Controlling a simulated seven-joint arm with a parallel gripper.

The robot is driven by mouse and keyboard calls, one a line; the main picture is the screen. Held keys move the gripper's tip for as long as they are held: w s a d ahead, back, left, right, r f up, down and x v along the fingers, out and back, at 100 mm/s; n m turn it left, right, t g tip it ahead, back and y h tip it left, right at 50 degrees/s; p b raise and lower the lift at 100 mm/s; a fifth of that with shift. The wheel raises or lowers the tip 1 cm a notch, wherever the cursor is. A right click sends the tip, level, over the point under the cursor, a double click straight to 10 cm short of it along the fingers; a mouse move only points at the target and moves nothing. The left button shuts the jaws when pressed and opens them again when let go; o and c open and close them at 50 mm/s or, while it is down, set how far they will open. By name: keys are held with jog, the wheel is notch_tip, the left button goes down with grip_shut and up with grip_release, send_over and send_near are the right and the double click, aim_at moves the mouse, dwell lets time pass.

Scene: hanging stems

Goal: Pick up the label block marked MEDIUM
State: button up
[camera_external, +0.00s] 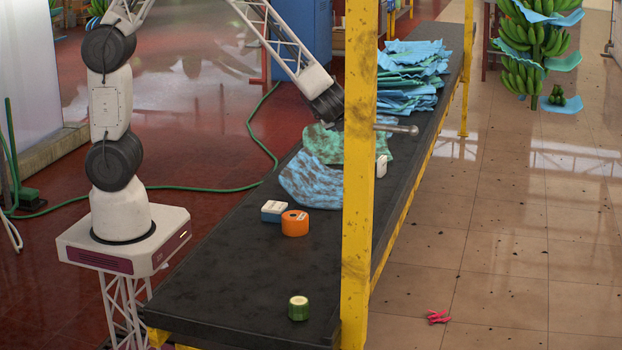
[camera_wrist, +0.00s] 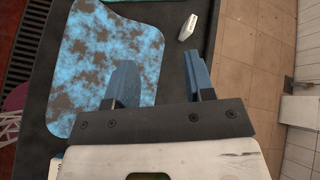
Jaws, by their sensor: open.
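One white block (camera_external: 381,166) stands on the black table beside the yellow post. In the wrist view a white block (camera_wrist: 187,27) lies ahead of the right fingertip, apart from it. In the external view the yellow post hides most of my gripper.
A blue mottled sheet (camera_external: 312,182) and a green one (camera_external: 325,143) lie on the table. A pile of blue sheets (camera_external: 412,75) is at the far end. A green roll (camera_external: 298,308) stands near the front. The yellow post (camera_external: 357,210) rises at the table's right edge.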

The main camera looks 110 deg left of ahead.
aim_at(383, 161)
jog(key=w+a+f+m+t, duration=0.1)
jog(key=w+a+f+m, duration=0.1)
jog(key=a+f, duration=0.2)
jog(key=w+a+f+m+y, duration=0.1)
jog(key=w+a+f+m, duration=0.2)
jog(key=f, duration=0.3)
jog(key=w+a+f+m+t+y, duration=0.1)
jog(key=w+a+f+m, duration=0.1)
jog(key=w+a+f, duration=0.1)
jog(key=shift+w+a+f+m+t, duration=0.1)
jog(key=shift+a+f+m+t, duration=0.05)
jog(key=shift+a+f, duration=0.4)
jog(key=shift+a+f+m+t, duration=0.15)
jog(key=shift+a+f, duration=0.2)
jog(key=shift+f, duration=0.4)
jog(key=shift+x, duration=1.25)
jog(key=shift+x, duration=2.65)
jog(key=shift+r, duration=0.1)
jog(key=shift+c, duration=0.5)
grip_shut()
jog(key=shift+r, duration=0.1)
